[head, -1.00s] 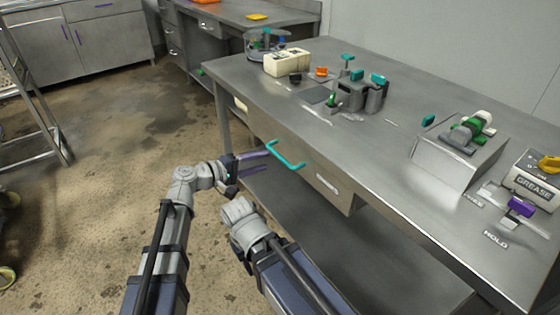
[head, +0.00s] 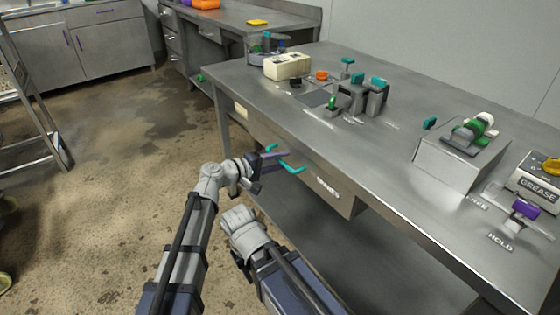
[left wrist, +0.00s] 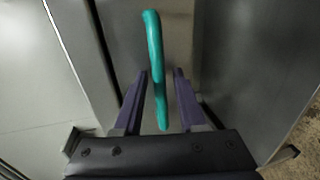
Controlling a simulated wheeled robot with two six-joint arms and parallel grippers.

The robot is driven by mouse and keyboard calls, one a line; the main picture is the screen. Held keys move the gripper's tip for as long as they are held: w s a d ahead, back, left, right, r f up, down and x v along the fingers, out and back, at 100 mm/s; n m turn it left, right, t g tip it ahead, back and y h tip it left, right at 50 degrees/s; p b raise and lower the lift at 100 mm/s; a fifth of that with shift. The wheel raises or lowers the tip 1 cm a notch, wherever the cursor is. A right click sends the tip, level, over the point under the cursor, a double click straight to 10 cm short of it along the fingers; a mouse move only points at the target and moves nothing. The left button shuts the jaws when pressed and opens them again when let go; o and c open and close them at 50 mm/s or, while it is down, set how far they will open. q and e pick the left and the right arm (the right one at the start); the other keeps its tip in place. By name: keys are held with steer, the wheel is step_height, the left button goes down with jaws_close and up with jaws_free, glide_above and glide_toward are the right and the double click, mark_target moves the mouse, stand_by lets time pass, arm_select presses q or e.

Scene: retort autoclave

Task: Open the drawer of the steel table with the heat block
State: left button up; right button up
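The steel table (head: 400,165) has a drawer (head: 310,175) under its top, its front looking flush and closed. The drawer has a teal bar handle (head: 291,168), which also shows upright in the left wrist view (left wrist: 154,45). My left gripper (head: 284,161) is at the handle. In the left wrist view its two purple fingers (left wrist: 167,72) are apart, one on each side of the bar, with gaps visible. In the head view the fingers hide the middle of the handle.
On the tabletop stand a cream block (head: 287,65), a grey fixture with teal tops (head: 358,98), a metal box with a green-and-white part (head: 462,155) and a grease box (head: 540,180). A lower shelf (head: 365,255) lies below. The floor to the left is open.

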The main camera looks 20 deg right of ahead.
arm_select(q)
jaws_close()
stand_by(1.2)
